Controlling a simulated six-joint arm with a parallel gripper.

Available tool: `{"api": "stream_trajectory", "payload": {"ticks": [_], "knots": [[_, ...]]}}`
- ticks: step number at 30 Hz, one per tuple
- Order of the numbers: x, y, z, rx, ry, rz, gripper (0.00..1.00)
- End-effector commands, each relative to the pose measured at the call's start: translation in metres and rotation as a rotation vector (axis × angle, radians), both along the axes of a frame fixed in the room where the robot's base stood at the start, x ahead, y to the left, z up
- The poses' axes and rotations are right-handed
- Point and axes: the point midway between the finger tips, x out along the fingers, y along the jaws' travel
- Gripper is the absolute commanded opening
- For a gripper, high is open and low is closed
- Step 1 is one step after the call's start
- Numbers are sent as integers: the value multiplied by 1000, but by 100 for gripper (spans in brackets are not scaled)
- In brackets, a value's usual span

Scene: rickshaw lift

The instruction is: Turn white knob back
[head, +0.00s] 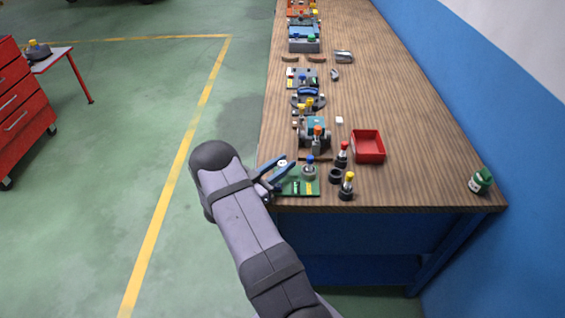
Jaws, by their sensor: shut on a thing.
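A small green panel (309,187) lies near the front left edge of the wooden bench. A white knob (282,163) shows as a small pale top at the panel's far left corner. My gripper (281,167) reaches in from the left with its fingers around the white knob, shut on it. The fingers hide the knob's lower part and its pointing direction is too small to tell. A blue-topped knob (309,160) on a grey base stands on the same panel, to the right of my fingers.
A red tray (368,147), a red-topped bottle (342,154) and a yellow-topped bottle (347,186) stand to the right. Behind the panel is a device with an orange knob (318,131). A green jar (481,181) stands far right; the bench between is clear.

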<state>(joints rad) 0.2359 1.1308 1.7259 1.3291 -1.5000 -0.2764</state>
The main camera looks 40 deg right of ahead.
Motion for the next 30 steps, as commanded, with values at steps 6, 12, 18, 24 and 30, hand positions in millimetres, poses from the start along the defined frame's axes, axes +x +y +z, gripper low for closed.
{"api": "stream_trajectory", "payload": {"ticks": [6,12,18,24,30], "knots": [[1,0,0,-2,-1,1,2],[0,0,0,-1,-1,0,43],[0,0,0,-1,0,0,43],[1,12,-1,-2,-1,3,43],[1,39,-2,-1,-1,5,43]]}}
